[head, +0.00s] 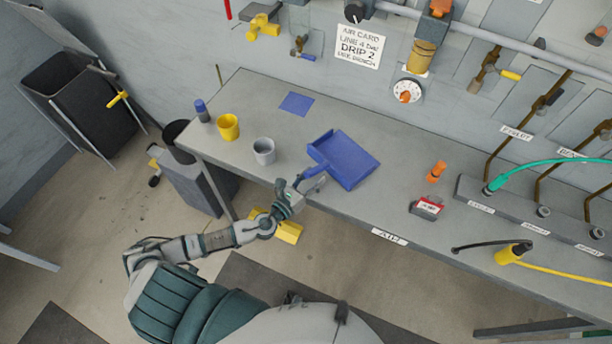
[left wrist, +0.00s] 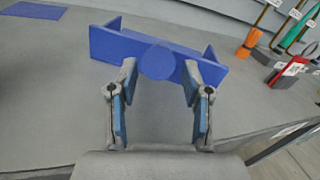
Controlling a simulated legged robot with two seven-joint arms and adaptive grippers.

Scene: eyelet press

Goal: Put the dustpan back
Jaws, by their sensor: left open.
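The blue dustpan (head: 350,161) lies on the grey workbench near its front edge, its handle pointing left toward my left gripper. My left gripper (head: 302,186) is at the bench's front edge, by the handle. In the left wrist view the dustpan (left wrist: 115,43) lies ahead, with the round end of its handle (left wrist: 157,62) facing me. The open fingers (left wrist: 160,82) stand on either side of that handle end; I cannot tell whether they touch it. A flat blue patch (head: 296,103) lies on the bench behind the dustpan; it also shows in the left wrist view (left wrist: 34,10).
A yellow mug (head: 228,127), a grey mug (head: 264,151) and a blue-capped bottle (head: 202,111) stand on the left of the bench (head: 325,212). An orange item (head: 436,171) and a red-and-grey block (head: 426,207) stand to the right. Bench room lies around the blue patch.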

